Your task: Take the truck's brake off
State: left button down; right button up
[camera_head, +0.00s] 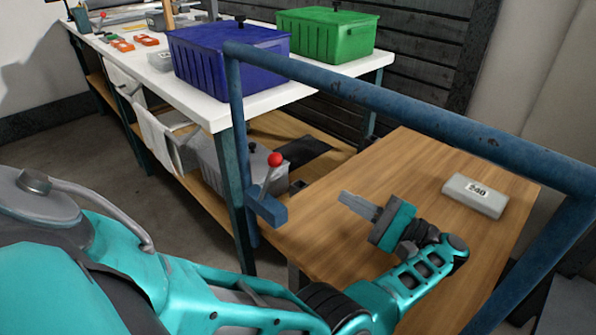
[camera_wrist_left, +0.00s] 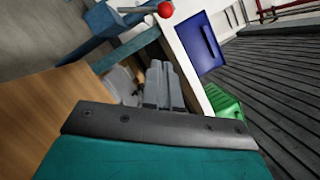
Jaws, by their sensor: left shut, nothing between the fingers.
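The truck's blue tube handle (camera_head: 400,100) spans the head view over a wooden deck (camera_head: 335,230). The brake lever with a red ball knob (camera_head: 275,159) rises from a blue bracket (camera_head: 267,208) on the left post. The red knob also shows at the top of the left wrist view (camera_wrist_left: 165,9). My left gripper (camera_head: 345,198) is shut and empty, above the deck, to the right of the lever and apart from it. Its closed fingers show in the left wrist view (camera_wrist_left: 160,85). My right gripper is not in view.
A grey block marked 240 (camera_head: 475,195) lies on the deck at right. Behind the truck stands a white-topped bench (camera_head: 215,115) with a blue bin (camera_head: 205,65) and a green bin (camera_head: 325,37). A grey lidded box (camera_head: 225,165) sits on its lower shelf.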

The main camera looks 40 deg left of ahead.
pick_arm(q)
send_near(268, 178)
jog(key=w+a, duration=0.4)
jog(key=w, duration=0.1)
jog(key=shift+s+a+r, duration=0.45)
jog(key=shift+s+r, duration=0.2)
jog(key=shift+r, duration=0.1)
jog(key=shift+s+a+r, duration=0.45)
jog(key=shift+s+r, duration=0.2)
jog(key=shift+r, duration=0.05)
jog(key=shift+s+r, duration=0.15)
jog(key=shift+r, duration=0.05)
